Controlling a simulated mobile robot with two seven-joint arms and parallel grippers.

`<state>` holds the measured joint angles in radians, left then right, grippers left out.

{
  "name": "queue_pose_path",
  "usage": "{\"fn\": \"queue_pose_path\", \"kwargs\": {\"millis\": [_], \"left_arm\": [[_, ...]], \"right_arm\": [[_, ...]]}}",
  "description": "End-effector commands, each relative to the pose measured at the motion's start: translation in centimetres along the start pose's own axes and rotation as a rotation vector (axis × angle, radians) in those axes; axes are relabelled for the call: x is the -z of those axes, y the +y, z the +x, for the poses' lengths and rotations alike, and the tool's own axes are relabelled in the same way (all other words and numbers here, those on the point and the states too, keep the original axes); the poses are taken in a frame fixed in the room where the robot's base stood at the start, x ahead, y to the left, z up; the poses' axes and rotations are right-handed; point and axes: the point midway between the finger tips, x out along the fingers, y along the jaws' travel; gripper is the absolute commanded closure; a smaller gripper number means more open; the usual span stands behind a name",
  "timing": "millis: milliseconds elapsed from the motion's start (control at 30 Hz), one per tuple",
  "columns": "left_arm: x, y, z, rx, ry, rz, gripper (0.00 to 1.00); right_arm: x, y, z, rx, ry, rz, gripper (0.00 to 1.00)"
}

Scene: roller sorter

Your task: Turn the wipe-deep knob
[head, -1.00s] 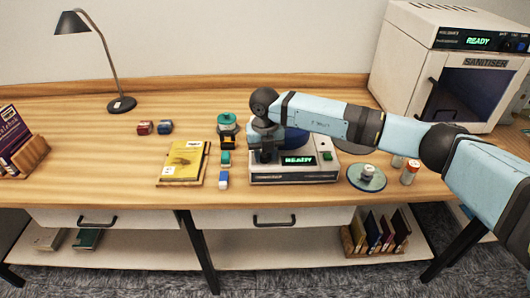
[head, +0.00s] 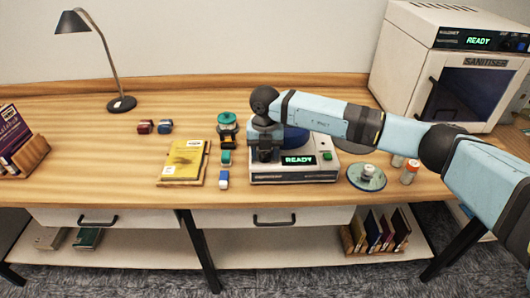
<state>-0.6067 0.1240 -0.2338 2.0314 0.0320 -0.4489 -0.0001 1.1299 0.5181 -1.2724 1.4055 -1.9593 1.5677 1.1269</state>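A white machine (head: 294,177) with a lit READY display (head: 298,160) and a green button (head: 327,156) sits near the front of the desk. My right gripper (head: 264,158) points down at the left part of its front panel, left of the display. The wipe-deep knob cannot be made out; my gripper covers that part of the panel. The fingers are too small and dark to show whether they are open or shut on anything. My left gripper is not in view.
Left of the machine stand a green-topped object (head: 228,120) and small green and blue-white blocks (head: 224,179). A yellow book (head: 184,162) lies further left. A round dish (head: 366,177) and small jars (head: 409,172) are to the right. A sanitiser (head: 452,75) stands back right.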

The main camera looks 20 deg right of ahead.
Motion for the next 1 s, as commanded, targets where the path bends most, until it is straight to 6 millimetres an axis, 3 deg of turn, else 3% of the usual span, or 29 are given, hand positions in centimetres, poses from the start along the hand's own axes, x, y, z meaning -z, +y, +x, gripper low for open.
{"fn": "queue_pose_path", "kwargs": {"millis": [300, 467, 800, 1000], "left_arm": [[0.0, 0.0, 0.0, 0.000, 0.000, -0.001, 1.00], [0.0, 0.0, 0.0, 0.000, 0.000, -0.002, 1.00], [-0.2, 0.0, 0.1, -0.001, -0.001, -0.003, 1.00], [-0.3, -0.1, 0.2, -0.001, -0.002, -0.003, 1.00]], "right_arm": [[0.1, 0.0, 0.1, 0.002, 0.003, -0.002, 0.39], [0.1, 0.0, -1.2, 0.002, 0.001, -0.001, 0.39], [0.0, 0.0, -8.7, 0.000, -0.001, -0.002, 0.39], [0.0, 0.0, -12.1, 0.002, 0.001, -0.001, 0.39]]}}
